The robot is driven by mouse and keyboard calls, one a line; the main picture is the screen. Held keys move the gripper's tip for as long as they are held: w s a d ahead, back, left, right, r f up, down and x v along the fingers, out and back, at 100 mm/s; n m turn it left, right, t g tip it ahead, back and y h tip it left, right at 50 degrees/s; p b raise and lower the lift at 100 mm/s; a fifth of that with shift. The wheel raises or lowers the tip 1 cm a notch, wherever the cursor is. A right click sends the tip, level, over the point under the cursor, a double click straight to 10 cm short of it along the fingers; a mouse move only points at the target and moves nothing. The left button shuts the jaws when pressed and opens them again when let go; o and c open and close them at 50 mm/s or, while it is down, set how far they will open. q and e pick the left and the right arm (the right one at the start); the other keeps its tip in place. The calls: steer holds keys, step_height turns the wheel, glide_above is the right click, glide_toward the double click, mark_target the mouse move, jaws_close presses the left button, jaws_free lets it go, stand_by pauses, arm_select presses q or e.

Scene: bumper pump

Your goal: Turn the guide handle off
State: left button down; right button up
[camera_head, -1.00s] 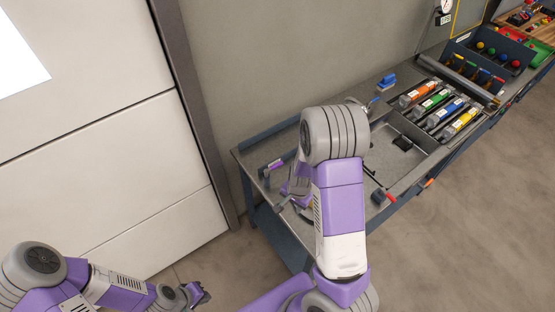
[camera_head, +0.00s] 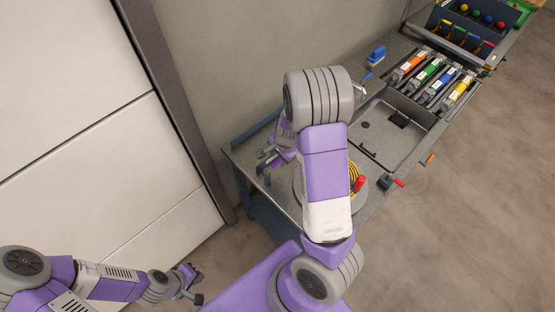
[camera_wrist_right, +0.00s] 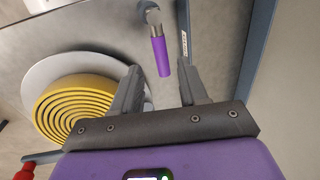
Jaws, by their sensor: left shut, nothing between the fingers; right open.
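The guide handle (camera_wrist_right: 160,56) is a short purple grip on a metal stem with a rounded pivot, over the grey bench top. In the right wrist view it points down the picture, into the gap ahead of the fingers. My right gripper (camera_wrist_right: 161,76) is open, with one finger to each side of the line of the handle; no contact shows. In the head view my right gripper (camera_head: 268,157) is over the near left end of the bench, partly hidden by my arm, and I cannot make out the handle clearly there. My left gripper (camera_head: 188,284) is shut and empty, away from the bench.
A yellow coil (camera_wrist_right: 75,103) on a pale disc lies left of my right gripper, with a red knob (camera_wrist_right: 26,170) nearby. A raised bench edge (camera_wrist_right: 250,50) runs on the right. A recessed tray (camera_head: 385,130) and several coloured cartridges (camera_head: 432,75) lie further along.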

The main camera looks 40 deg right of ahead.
mark_target(274, 166)
steer(key=shift+w+f, duration=0.2)
steer(key=shift+f, duration=0.45)
steer(key=shift+w+f, duration=0.15)
steer(key=shift+f, duration=0.5)
jaws_close()
